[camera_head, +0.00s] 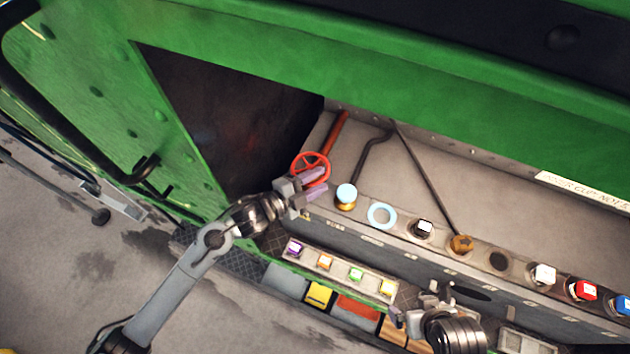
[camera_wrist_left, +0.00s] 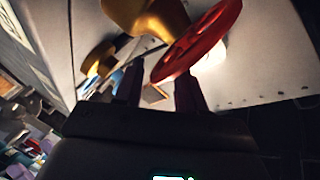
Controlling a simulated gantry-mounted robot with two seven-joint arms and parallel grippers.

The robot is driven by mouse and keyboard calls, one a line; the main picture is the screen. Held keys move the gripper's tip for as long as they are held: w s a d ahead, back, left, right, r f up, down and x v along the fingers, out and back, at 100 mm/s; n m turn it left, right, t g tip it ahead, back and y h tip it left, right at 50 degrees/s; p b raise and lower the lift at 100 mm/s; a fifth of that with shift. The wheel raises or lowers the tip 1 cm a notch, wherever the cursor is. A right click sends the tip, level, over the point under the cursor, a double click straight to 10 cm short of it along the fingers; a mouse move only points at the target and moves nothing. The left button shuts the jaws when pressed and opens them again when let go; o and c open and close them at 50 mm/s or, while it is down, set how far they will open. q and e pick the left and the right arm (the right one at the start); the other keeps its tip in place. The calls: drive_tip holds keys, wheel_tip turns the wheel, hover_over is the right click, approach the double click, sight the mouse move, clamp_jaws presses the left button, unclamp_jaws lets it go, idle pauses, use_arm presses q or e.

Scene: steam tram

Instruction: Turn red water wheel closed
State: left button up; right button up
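The red water wheel (camera_head: 311,168) is a small spoked handwheel on a red pipe at the corner of the dark opening. My left gripper (camera_head: 316,182) is at its lower rim, with two purple fingers apart. In the left wrist view the red wheel (camera_wrist_left: 205,35) shows tilted. Its near rim reaches toward the gap between the fingers of my left gripper (camera_wrist_left: 160,92); I cannot tell whether they touch it. My right gripper (camera_head: 423,303) is low in the head view, away from the wheel, with its fingers apart and nothing seen between them.
A pale blue ring (camera_head: 382,216), several coloured knobs and a thin dark rod (camera_head: 428,185) follow along the shelf. A row of coloured buttons (camera_head: 325,262) lies below. The green wall (camera_head: 150,125) is at left.

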use_arm(q)
drive_tip(key=shift+f, duration=0.1)
drive_tip(key=shift+r, duration=0.3)
wheel_tip(320, 180, up, 4)
drive_tip(key=shift+f+b, duration=0.2)
drive_tip(key=shift+b, duration=0.55)
drive_tip(key=s+d+r+b, duration=0.2)
drive_tip(key=s+d+r, duration=0.3)
drive_tip(key=d, duration=0.5)
drive_tip(key=shift+s+d+r+b, duration=0.25)
drive_tip(key=shift+r+b, duration=0.15)
drive_tip(key=shift+r, duration=0.55)
drive_tip(key=shift+a, duration=0.1)
